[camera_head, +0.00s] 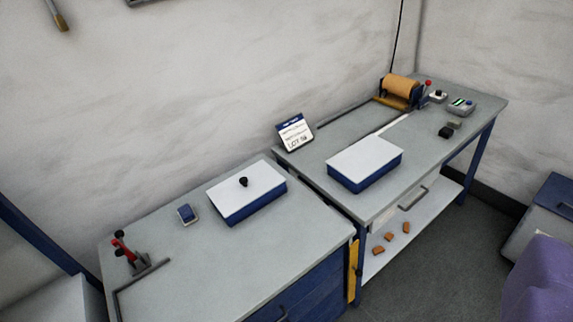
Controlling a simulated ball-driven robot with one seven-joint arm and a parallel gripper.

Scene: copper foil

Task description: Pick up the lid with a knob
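A white lid with a small black knob (262,195) lies on a blue box (262,208) on the nearer grey workbench. The knob stands up near the middle of the lid. A second blue box (372,179) on the farther bench has a plain white top (364,160) with no knob visible. My gripper is not in view, so its state and its distance from the lid do not show.
A small blue block (187,214) and a red-handled clamp (123,248) are left of the lid on the near bench (215,275). A sign (294,133) stands behind. The far bench holds a copper-coloured roll (400,89). A purple object (540,280) is at lower right.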

